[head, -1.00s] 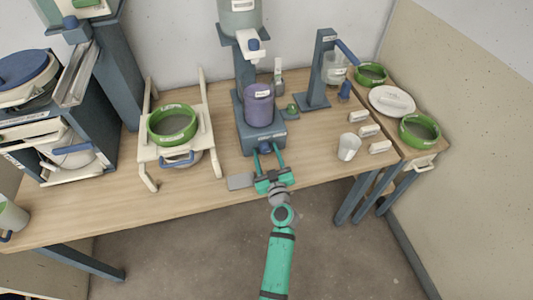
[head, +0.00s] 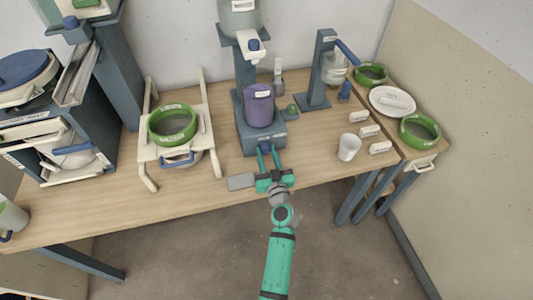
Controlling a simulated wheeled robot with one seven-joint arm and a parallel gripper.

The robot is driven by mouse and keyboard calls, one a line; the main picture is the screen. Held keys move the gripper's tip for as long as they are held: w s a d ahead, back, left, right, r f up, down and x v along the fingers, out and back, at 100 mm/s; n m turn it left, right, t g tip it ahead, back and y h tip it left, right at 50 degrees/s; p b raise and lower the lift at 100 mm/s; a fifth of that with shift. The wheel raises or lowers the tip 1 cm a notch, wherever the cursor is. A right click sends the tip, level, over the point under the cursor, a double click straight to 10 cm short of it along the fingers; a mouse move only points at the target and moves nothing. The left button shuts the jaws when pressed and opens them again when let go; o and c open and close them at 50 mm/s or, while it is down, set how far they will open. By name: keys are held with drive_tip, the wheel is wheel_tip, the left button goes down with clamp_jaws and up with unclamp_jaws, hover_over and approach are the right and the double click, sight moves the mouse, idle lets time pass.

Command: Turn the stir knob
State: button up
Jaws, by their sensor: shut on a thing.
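The stir knob (head: 265,146) is a small dark blue knob low on the front of the blue-grey mixer stand (head: 260,133). My gripper (head: 266,150), with green fingers, reaches up from the table's front edge and is shut on the knob. The fingers partly hide the knob, and its turn angle cannot be told. A purple bucket (head: 259,107) with a white label stands on the stand's base, under the dispenser head.
A grey plate (head: 240,182) lies left of my gripper. A white cup (head: 348,148) and several small labelled blocks (head: 369,131) are to the right. A green-rimmed sieve (head: 172,124) on a cream rack stands left. The table front between rack and gripper is mostly clear.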

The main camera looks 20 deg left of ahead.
drive_tip(key=shift+m, duration=2.2)
drive_tip(key=o, duration=1)
drive_tip(key=shift+o, duration=0.2)
drive_tip(key=v, duration=1)
drive_tip(key=shift+s+d, duration=0.15)
drive_tip(key=shift+s, duration=0.2)
